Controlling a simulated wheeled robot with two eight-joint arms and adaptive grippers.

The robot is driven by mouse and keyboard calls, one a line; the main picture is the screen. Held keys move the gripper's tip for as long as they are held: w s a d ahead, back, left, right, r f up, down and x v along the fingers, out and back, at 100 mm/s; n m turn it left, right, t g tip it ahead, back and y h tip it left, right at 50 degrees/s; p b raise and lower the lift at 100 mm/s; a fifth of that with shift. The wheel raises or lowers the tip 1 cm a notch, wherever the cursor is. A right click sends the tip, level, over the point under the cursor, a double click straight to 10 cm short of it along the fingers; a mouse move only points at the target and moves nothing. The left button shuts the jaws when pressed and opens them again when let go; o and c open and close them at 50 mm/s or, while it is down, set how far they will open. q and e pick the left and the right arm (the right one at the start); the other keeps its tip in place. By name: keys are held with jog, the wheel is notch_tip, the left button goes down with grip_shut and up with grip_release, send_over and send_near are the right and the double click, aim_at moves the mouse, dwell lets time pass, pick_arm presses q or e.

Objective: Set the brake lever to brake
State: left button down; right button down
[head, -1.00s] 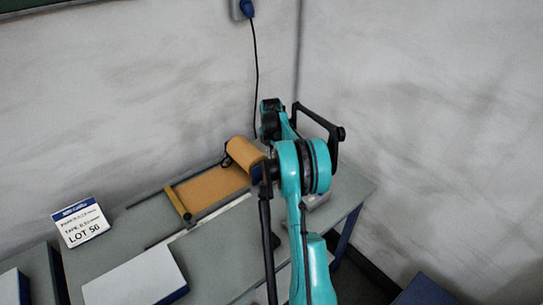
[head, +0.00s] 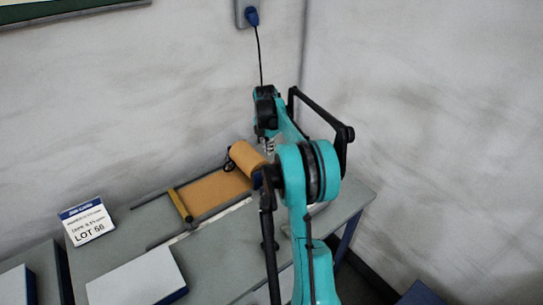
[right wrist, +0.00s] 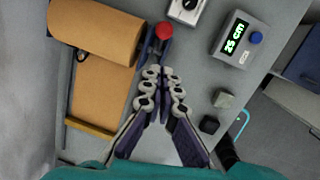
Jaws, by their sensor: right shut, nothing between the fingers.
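The brake lever shows in the right wrist view as a red round knob (right wrist: 164,30) with a dark blue arm (right wrist: 147,46) beside the copper-coloured roll (right wrist: 97,31). My right gripper (right wrist: 160,72) is shut and empty, its fingertips a little below the knob in that view and apart from it in the picture. In the head view the right gripper (head: 268,147) shows small behind my teal arm, close to the right end of the roll (head: 247,157). The lever's knob is hidden there. My left gripper is not in view.
A sheet of foil (right wrist: 95,95) runs from the roll to a yellow bar (right wrist: 89,127). A counter box reading 25 cm (right wrist: 238,38), a white device (right wrist: 187,8) and two small blocks (right wrist: 223,98) stand to the right. A LOT 56 sign (head: 87,221) stands on the grey table.

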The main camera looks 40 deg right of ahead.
jog(key=r, duration=0.3)
jog(key=shift+s, duration=0.4)
